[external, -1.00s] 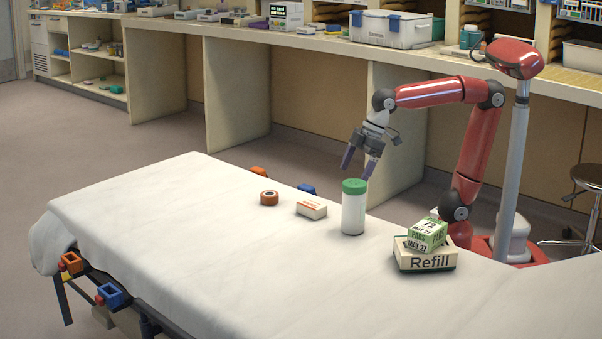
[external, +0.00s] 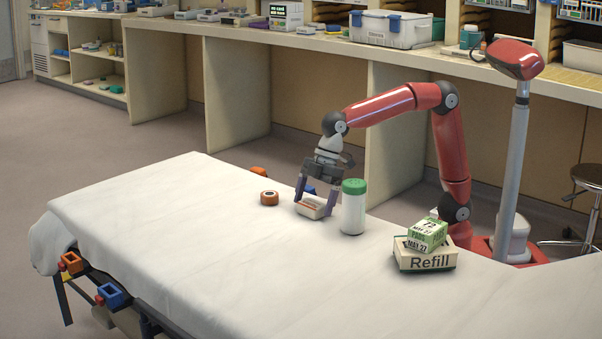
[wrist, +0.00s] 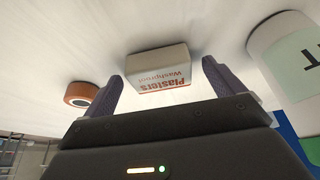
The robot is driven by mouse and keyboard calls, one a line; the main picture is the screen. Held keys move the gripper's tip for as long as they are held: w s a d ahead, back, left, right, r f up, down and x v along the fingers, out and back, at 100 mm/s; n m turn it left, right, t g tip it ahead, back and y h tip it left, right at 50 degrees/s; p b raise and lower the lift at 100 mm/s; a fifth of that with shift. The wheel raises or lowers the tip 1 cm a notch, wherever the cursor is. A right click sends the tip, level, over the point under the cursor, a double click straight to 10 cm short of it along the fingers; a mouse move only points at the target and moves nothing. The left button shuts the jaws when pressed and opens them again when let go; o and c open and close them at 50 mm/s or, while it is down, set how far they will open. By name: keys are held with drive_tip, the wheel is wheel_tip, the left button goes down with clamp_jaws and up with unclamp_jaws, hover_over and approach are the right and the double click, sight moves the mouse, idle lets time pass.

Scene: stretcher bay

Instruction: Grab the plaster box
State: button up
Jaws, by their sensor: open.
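The plaster box (external: 311,209) is a small white carton with orange-red lettering, lying on the white sheet of the stretcher (external: 220,240). In the wrist view the plaster box (wrist: 158,68) shows the words "Plasters Washproof" upside down, ahead of and between the fingertips. My gripper (external: 314,204) is open and pointing down over the box in the external view, a finger on either side. In the wrist view my gripper (wrist: 162,75) has its two dark purple fingers apart with nothing held.
A white bottle with green lid (external: 353,207) stands close to the right of the box. An orange tape roll (external: 269,198) lies to its left. A green-and-white carton (external: 427,234) rests on the Refill box (external: 424,259) farther right. The sheet in front is clear.

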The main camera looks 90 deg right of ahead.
drive_tip(key=shift+w+a+f, duration=0.1)
drive_tip(key=shift+f, duration=0.3)
drive_tip(key=shift+c, duration=0.3)
drive_tip(key=c, duration=1)
drive_tip(key=shift+r, duration=0.1)
